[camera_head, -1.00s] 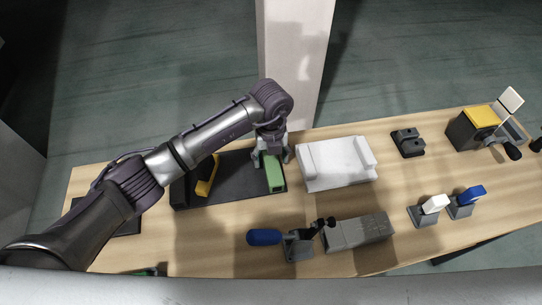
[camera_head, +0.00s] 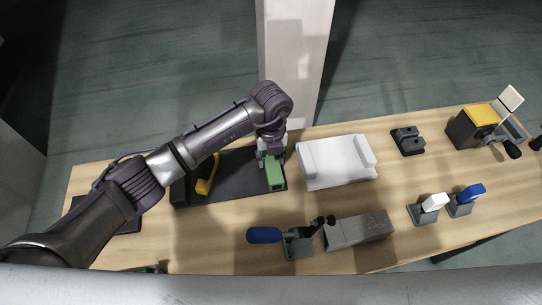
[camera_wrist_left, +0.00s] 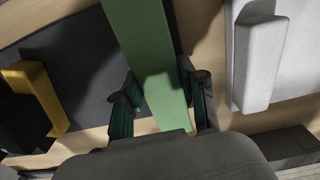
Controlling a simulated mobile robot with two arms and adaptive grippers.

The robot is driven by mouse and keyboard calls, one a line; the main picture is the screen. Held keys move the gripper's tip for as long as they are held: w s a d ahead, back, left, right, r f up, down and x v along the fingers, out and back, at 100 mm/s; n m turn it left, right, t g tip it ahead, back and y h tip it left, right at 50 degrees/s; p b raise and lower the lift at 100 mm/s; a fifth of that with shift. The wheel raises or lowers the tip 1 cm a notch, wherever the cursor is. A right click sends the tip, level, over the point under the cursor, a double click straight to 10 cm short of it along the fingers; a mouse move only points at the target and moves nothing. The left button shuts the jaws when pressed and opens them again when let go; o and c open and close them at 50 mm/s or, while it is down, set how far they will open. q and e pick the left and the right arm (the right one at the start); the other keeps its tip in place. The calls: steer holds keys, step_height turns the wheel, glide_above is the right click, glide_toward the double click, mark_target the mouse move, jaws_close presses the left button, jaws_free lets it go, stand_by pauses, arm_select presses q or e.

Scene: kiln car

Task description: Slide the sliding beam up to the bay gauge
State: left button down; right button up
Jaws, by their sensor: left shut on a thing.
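The green beam (camera_head: 275,177), which I take for the sliding beam, lies at the right end of a dark flat plate (camera_head: 236,187). My left gripper (camera_head: 271,157) is at its far end, shut on it from both sides. In the left wrist view the fingers (camera_wrist_left: 160,92) stand on either side of the green beam (camera_wrist_left: 146,42). A yellow angled piece (camera_head: 207,176), probably the bay gauge, is on the left part of the plate, apart from the beam. My arm passes in front of part of the plate. My right gripper is not in view.
A white block-like tray (camera_head: 337,162) stands close to the right of the plate. A blue-handled clamp (camera_head: 298,240) and a grey block (camera_head: 357,229) are at the front. Dark plate shows between beam and yellow piece. A pale post (camera_head: 293,60) rises behind the table.

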arm_select(q)
steer(key=a, duration=0.3)
steer(key=s+a+p, duration=0.1)
steer(key=a, duration=0.5)
steer(key=shift+s+a+p, duration=0.1)
steer(key=shift+s+p, duration=0.25)
steer(key=shift+p, duration=0.05)
steer(key=c, duration=1.1)
jaws_free()
steer(key=o, duration=0.5)
steer(key=shift+c, duration=0.2)
steer(key=shift+d+r, duration=0.15)
steer(key=shift+d, duration=0.05)
step_height(320, 180, up, 12)
steer(key=shift+f, duration=0.2)
